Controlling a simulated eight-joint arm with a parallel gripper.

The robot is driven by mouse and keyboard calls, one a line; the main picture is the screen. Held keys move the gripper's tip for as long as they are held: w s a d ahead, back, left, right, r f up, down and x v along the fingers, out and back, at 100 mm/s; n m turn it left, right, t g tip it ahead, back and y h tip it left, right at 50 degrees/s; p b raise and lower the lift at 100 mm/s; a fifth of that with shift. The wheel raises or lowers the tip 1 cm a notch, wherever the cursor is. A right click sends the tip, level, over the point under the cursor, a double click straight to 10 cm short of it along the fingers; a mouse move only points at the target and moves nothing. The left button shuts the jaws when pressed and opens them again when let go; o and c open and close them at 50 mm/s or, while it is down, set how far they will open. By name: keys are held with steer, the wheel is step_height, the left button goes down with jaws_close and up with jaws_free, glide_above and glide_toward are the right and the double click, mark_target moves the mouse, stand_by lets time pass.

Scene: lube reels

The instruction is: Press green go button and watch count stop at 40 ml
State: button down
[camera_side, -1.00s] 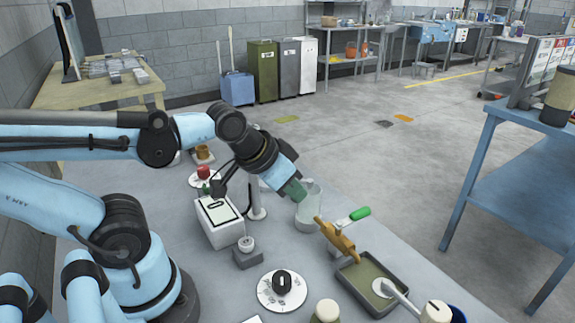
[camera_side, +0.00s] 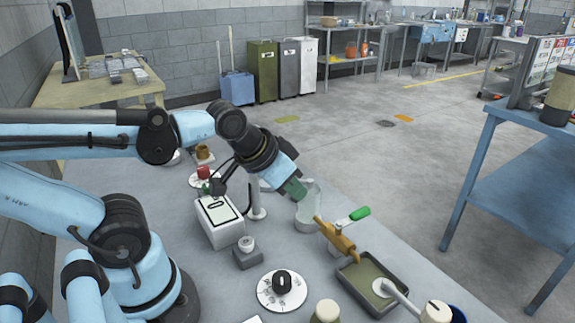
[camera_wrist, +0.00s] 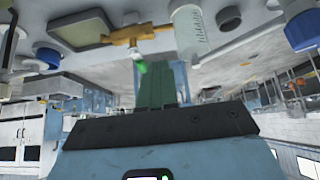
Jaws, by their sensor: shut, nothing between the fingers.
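My gripper (camera_side: 297,191) has green fingers, closed together and empty, in front of the clear cylinder's upper part in the side view. The fingers also show in the wrist view (camera_wrist: 160,85), pointing up. A small green part (camera_side: 206,188) shows just behind the white box, partly hidden; I cannot tell whether it is the go button. The white box (camera_side: 222,229) has a dark-framed panel on top, but no count is readable. The clear cylinder (camera_side: 308,217) stands beside a brass valve (camera_side: 338,241) with a green-tipped handle. The cylinder's scale marks show in the wrist view (camera_wrist: 188,35).
A red knob (camera_side: 203,172) stands behind the white box. A grey block with a round white top (camera_side: 247,245) and a black knob on a white dial (camera_side: 282,283) are in front. A shallow tray (camera_side: 350,283) lies at the right. Bare bench lies between the dial and the valve.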

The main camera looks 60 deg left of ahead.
step_height(320, 180, up, 6)
steer(key=r, duration=0.1)
steer(key=a+n+y, duration=0.1)
steer(key=a+n, duration=0.2)
steer(key=a, duration=0.2)
steer(key=s+a+n+y, duration=0.1)
steer(key=a+n, duration=0.2)
steer(key=a, duration=0.2)
steer(key=s+a+f+n+y, duration=0.1)
steer(key=a+n, duration=0.3)
steer(key=a, duration=0.1)
steer(key=shift+s+a, duration=0.25)
steer(key=shift+a, duration=0.15)
steer(key=s+a+n+y, duration=0.3)
steer(key=s+a+n, duration=0.4)
steer(key=a, duration=0.3)
glide_above(205, 187)
steer(key=shift+f, duration=2.4)
steer(key=shift+f, duration=0.15)
steer(key=shift+f, duration=4.25)
steer(key=shift+f, duration=0.2)
